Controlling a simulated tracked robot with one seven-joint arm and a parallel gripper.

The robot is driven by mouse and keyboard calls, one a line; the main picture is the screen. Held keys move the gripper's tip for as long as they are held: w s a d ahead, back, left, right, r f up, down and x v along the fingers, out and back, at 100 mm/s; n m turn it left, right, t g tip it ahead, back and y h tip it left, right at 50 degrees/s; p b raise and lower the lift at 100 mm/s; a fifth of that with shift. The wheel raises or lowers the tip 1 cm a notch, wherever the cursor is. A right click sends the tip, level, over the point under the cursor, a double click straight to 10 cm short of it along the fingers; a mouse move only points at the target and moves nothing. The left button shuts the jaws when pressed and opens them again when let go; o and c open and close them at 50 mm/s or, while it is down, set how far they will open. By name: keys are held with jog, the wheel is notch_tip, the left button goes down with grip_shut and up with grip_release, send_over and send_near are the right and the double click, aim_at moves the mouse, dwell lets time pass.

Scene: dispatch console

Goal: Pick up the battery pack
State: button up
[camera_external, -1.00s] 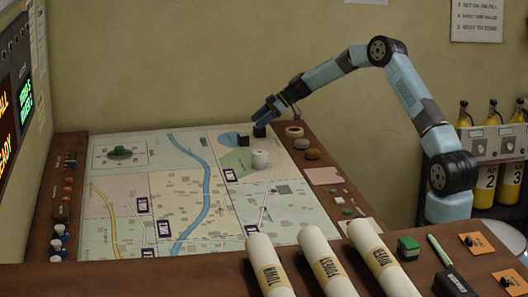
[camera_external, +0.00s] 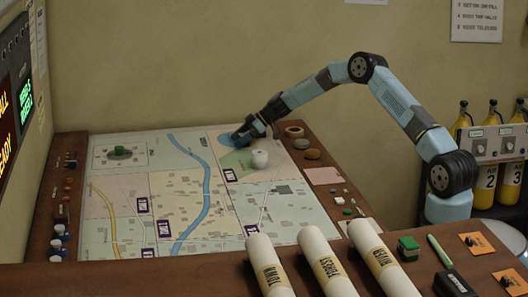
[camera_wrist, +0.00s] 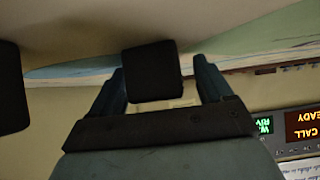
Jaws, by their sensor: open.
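My gripper (camera_external: 244,136) hangs low over the far right part of the map, near a blue patch, with its jaws apart. In the wrist view the gripper (camera_wrist: 80,80) shows two dark, blocky fingertips with a gap between them. I see nothing held there. A small black box (camera_external: 453,283) with a pale mark lies on the front desk at lower right. It may be the battery pack, but I cannot tell for sure. It is far from my gripper. The wrist view shows no clear battery pack.
A white round piece (camera_external: 260,159) stands on the map (camera_external: 140,184) close to my gripper. Round items line the wooden right rim. Three rolled papers (camera_external: 325,262) lie across the front. A green block (camera_external: 408,248) and a green pen (camera_external: 439,248) lie near the black box.

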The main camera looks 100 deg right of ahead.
jog(key=shift+c, duration=0.3)
jog(key=c, duration=1.1)
jog(key=shift+r, duration=0.1)
jog(key=shift+r, duration=0.25)
notch_tip(320, 180, up, 2)
jog(key=shift+d+r, duration=0.1)
jog(key=s+a+r, duration=0.9)
jog(key=a+r, duration=0.1)
jog(key=shift+s, duration=0.4)
